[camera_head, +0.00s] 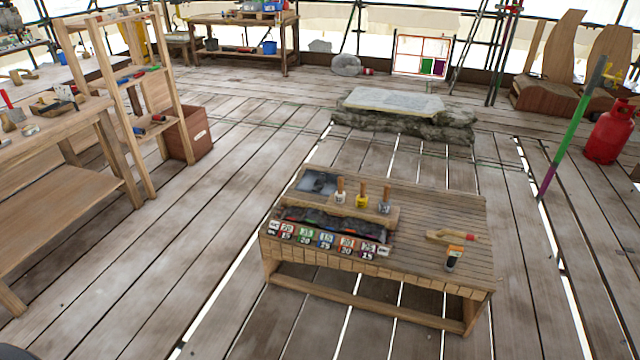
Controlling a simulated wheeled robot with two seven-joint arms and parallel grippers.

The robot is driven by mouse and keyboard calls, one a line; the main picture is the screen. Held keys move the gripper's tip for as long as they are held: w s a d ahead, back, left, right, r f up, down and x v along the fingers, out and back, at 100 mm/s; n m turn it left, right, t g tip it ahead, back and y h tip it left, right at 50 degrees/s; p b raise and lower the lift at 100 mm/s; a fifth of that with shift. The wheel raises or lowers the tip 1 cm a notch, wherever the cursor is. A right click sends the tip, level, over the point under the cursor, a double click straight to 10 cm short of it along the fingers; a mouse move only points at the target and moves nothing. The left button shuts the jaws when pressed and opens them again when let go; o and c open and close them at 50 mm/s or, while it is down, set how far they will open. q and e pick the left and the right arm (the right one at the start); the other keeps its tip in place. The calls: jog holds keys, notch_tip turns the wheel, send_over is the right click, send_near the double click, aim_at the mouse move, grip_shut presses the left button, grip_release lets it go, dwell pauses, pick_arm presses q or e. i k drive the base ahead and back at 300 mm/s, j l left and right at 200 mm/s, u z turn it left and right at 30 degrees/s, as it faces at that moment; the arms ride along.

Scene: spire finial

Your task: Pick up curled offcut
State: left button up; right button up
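I cannot make out a curled offcut for certain. A low slatted wooden bench (420,215) stands in front of me. A dark grey, flat-looking sheet (318,183) lies at its back left corner; I cannot tell whether it is curled. Several wooden-handled tools stand in a rack (345,211) beside it. A light wooden tool with a red part (455,237) and a small dark cylinder with an orange-and-white top (454,258) are on the bench's right side. Neither of my grippers shows.
A wooden workbench (62,190) and a shelf rack (128,75) stand at left, with a brown box (190,135). A stone slab (395,102) lies behind the low bench. A red gas cylinder (612,132) and a coloured pole (572,130) are at right. Plank floor between is clear, with gaps.

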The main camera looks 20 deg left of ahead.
aim_at(319, 183)
jog(key=i+j, duration=0.2)
jog(key=j, duration=0.15)
jog(key=i+j+z, duration=0.15)
jog(key=j, duration=0.2)
jog(key=i+j, duration=0.25)
jog(key=i+j+z, duration=0.1)
jog(key=j, duration=0.35)
jog(key=i+j+z, duration=0.1)
jog(key=i+j, duration=0.35)
jog(key=j, duration=0.35)
jog(key=i+j+z, duration=0.1)
jog(key=j, duration=0.25)
jog(key=i+j+z, duration=0.1)
jog(key=j, duration=0.35)
jog(key=i, duration=0.1)
